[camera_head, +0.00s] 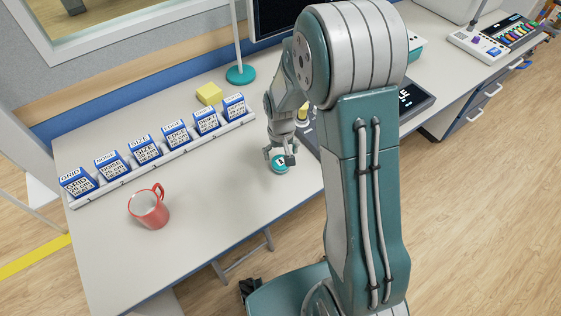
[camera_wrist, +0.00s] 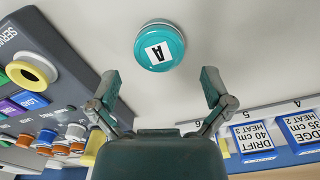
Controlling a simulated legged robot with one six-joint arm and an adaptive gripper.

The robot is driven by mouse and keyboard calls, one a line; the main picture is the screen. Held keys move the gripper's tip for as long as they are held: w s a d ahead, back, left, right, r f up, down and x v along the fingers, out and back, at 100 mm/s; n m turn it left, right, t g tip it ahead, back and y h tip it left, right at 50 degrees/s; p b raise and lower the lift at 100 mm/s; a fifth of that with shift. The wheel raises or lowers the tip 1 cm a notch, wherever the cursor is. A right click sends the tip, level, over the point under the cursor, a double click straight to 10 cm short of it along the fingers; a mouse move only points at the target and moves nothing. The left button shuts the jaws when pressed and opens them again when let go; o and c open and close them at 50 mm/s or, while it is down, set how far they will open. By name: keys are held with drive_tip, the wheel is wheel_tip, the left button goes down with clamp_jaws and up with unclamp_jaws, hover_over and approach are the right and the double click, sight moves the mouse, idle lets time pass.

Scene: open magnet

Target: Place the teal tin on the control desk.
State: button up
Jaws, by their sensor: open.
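The teal tin (camera_head: 280,164) stands on the pale control desk (camera_head: 232,205), near its front edge. In the wrist view the tin (camera_wrist: 173,35) shows its round lid with a white label marked "A". My gripper (camera_head: 283,153) is just above the tin, pointing down. In the wrist view its two fingers (camera_wrist: 160,80) are spread wide with nothing between them. The tin appears beyond the fingertips, and neither finger is seen touching it.
A red mug (camera_head: 148,209) stands to the left. A rack of blue-and-white labelled boxes (camera_head: 145,150) runs along the back. A yellow block (camera_head: 209,94) and a teal-based stand (camera_head: 241,74) are behind. A control panel (camera_wrist: 42,100) lies close beside the tin.

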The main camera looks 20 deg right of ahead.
sight(281, 163)
drive_tip(key=s+r+t, duration=0.1)
drive_tip(key=s+r, duration=0.3)
drive_tip(key=r, duration=0.6)
drive_tip(key=s+r+t, duration=0.2)
drive_tip(key=s+r, duration=0.3)
drive_tip(key=r, duration=0.6)
drive_tip(key=s+r+t, duration=0.2)
drive_tip(key=s+r, duration=0.3)
drive_tip(key=s, duration=0.6)
drive_tip(key=shift+s+r+t, duration=0.15)
drive_tip(key=shift+s+t, duration=0.15)
